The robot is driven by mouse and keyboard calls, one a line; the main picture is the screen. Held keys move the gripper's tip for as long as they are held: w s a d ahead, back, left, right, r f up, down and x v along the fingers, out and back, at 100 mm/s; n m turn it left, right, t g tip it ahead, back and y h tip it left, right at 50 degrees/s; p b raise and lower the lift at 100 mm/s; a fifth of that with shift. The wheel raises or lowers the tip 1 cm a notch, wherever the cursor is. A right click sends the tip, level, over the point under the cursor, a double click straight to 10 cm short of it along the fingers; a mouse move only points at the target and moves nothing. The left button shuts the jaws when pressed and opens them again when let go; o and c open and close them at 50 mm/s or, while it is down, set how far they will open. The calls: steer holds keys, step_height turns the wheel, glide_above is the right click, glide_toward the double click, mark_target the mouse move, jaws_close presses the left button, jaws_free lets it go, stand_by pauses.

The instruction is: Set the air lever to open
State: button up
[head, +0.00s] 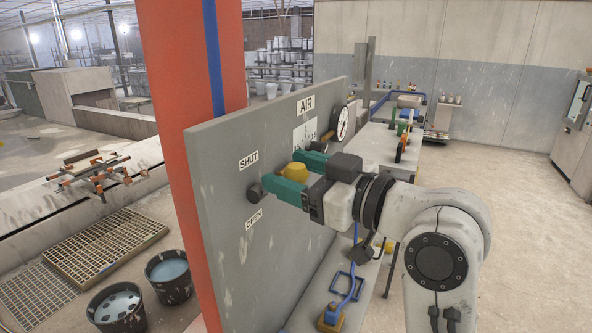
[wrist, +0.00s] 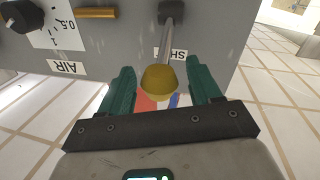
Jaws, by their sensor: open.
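The air lever has a yellow knob (head: 295,170) on a grey rod (wrist: 167,42) that comes from a dark hub (head: 255,192) on the grey panel (head: 226,150). The hub lies between the SHUT label (head: 248,160) and the OPEN label (head: 254,218). My gripper (head: 282,168) is open, with its green fingers on either side of the knob. In the wrist view, the knob (wrist: 158,82) sits between the fingers, with visible gaps. There, the rod partly covers the inverted SHUT label (wrist: 170,53). The OPEN label is out of that view.
A round gauge (head: 342,124) and an AIR label (head: 306,104) are on the panel's far part. A red post (head: 190,60) stands behind it. Two buckets (head: 168,275) and metal grates (head: 105,243) lie left. The floor at right (head: 530,210) is clear.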

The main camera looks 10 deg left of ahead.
jaws_close()
stand_by(0.5)
